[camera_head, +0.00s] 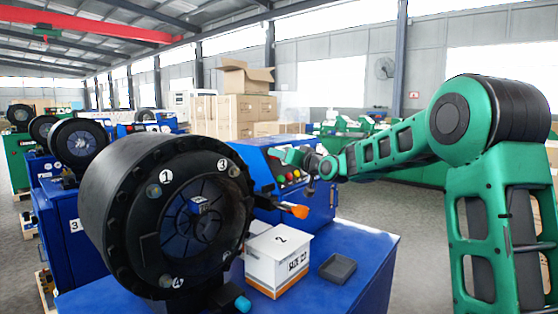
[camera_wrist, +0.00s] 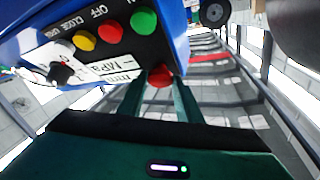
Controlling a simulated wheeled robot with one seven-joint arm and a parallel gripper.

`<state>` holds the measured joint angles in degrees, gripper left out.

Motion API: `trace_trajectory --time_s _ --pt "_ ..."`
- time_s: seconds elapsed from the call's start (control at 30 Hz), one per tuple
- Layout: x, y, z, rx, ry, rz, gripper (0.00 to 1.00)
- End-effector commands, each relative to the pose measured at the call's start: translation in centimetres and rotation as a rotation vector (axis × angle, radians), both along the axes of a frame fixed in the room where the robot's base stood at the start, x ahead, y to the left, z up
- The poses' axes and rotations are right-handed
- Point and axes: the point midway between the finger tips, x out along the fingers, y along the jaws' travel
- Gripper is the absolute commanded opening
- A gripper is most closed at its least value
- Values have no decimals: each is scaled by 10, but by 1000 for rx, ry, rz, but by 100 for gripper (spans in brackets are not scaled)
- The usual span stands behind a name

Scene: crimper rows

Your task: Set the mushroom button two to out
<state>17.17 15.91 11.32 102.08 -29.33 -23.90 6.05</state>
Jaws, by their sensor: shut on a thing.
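In the wrist view a red mushroom button (camera_wrist: 160,75) sits at the lower edge of a black control panel (camera_wrist: 128,48). My gripper (camera_wrist: 158,86) has its two green fingers on either side of the button's head and is shut on it. In the head view my gripper (camera_head: 287,155) is at the panel on the blue machine. There the button it holds cannot be made out. I see no number two on the button. Whether it is pressed in or out cannot be told.
Green (camera_wrist: 143,20), red (camera_wrist: 110,32) and yellow (camera_wrist: 84,40) buttons and a black knob (camera_wrist: 61,73) share the panel. In the head view a large black crimper head (camera_head: 165,210), an orange-tipped part (camera_head: 295,210), a white box (camera_head: 278,262) and a dark tray (camera_head: 337,268) stand nearby.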

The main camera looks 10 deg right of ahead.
Motion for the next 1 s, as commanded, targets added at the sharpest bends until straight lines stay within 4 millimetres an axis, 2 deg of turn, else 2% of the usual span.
trace_trajectory --time_s 0.03,0.07,0.13,0.43,0.57,1.0 --pt "0 -4 0 -2 1 -7 0" --pt "0 -4 0 -2 1 -7 34" --pt "0 -4 0 -2 1 -7 51" --pt "0 -3 0 -1 0 -4 51" --pt "-8 -6 1 -2 -1 -5 51" --pt "-78 -33 0 -1 0 -6 51"
